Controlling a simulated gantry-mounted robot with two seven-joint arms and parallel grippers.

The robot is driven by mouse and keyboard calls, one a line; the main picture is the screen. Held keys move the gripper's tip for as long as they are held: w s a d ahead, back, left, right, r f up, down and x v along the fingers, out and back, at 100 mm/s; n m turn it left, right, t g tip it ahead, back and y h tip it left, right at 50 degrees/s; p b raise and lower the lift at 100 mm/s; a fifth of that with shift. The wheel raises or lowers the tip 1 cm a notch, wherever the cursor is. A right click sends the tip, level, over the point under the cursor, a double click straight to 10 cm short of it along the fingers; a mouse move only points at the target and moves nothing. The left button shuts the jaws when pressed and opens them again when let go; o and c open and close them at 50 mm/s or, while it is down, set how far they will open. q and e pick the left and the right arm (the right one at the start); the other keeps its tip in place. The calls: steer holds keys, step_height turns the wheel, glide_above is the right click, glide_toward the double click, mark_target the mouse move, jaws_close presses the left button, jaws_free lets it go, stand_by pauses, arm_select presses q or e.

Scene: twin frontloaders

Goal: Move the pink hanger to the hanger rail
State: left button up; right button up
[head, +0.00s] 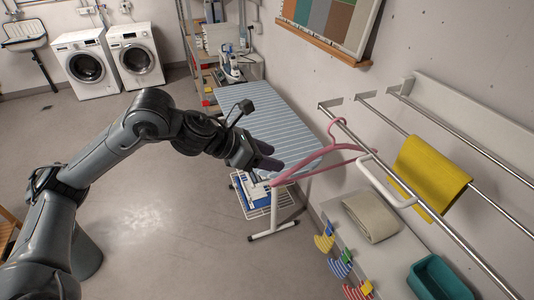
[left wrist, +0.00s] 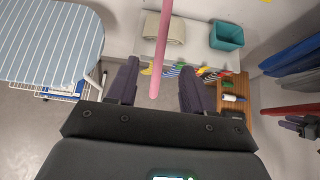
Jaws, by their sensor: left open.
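My left gripper (head: 272,162) is open, beside the hanger's left arm end. In the left wrist view the pink hanger (left wrist: 161,45) shows as a bar running into the space between the open fingers of my left gripper (left wrist: 157,85). The fingers look apart from it. A dark shape at that view's right edge may be my right gripper (left wrist: 306,126).
A yellow cloth (head: 428,175) hangs over the rails to the right. Below are a folded beige cloth (head: 371,216) and a teal bin (head: 440,283) on a white surface. A striped ironing board (head: 265,125) stands behind my left gripper. The floor at left is open.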

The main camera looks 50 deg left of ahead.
mark_target(298, 165)
arm_select(q)
steer(key=shift+w+d+f+p, duration=0.25)
steer(key=shift+w+p, duration=0.1)
steer(key=shift+p, duration=0.1)
steer(key=p+x, duration=0.1)
steer(key=x, duration=0.5)
steer(key=shift+w+d+f, duration=0.1)
steer(key=shift+w+f, duration=0.1)
steer(key=shift+f, duration=0.1)
steer(key=shift+x, duration=1)
jaws_close()
steer(key=shift+r, duration=0.2)
